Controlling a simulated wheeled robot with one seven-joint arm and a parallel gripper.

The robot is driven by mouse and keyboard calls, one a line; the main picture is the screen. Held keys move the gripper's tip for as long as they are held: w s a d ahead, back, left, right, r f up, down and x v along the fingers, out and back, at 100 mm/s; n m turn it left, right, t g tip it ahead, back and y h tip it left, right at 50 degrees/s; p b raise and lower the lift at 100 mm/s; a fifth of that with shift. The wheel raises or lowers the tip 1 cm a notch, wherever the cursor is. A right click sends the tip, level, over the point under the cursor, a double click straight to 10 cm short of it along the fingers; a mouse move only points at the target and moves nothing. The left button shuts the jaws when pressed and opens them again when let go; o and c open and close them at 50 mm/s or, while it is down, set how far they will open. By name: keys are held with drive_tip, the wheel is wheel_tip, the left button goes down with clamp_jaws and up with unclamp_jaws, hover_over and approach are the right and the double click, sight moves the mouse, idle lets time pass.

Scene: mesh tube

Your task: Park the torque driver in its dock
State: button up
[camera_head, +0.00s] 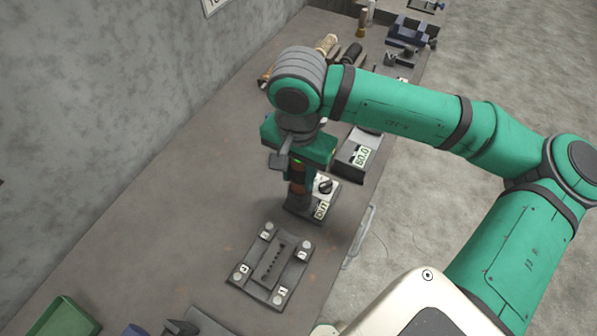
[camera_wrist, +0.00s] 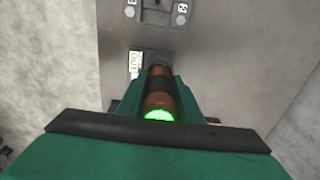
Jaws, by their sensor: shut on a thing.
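The torque driver (camera_head: 297,172), a dark cylinder with orange-brown bands and a green light, is upright in my gripper (camera_head: 300,160). The jaws are shut around its body. In the wrist view the driver (camera_wrist: 158,98) points away from the camera between the green fingers. Its lower end is at the left side of a small block labelled "OUT" (camera_head: 325,187), which has a black knob. I cannot tell whether the driver's tip touches or sits in this block. Which fixture is the dock is not clearly marked; the "OUT" label (camera_wrist: 136,63) shows beside the driver's far end.
A grey plate with numbered round corners (camera_head: 272,264) lies in front on the bench. A dark box with a display (camera_head: 358,154) stands behind right. A green bin (camera_head: 62,318) is at the front left. Tools and vises crowd the far end. The bench's left middle is clear.

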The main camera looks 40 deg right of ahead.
drive_tip(key=shift+f, duration=0.6)
idle(0.7)
drive_tip(key=o, duration=1.3)
drive_tip(key=shift+c, duration=0.2)
wheel_tip(320, 180, up, 11)
drive_tip(key=shift+f, duration=0.1)
drive_tip(key=shift+s, duration=0.1)
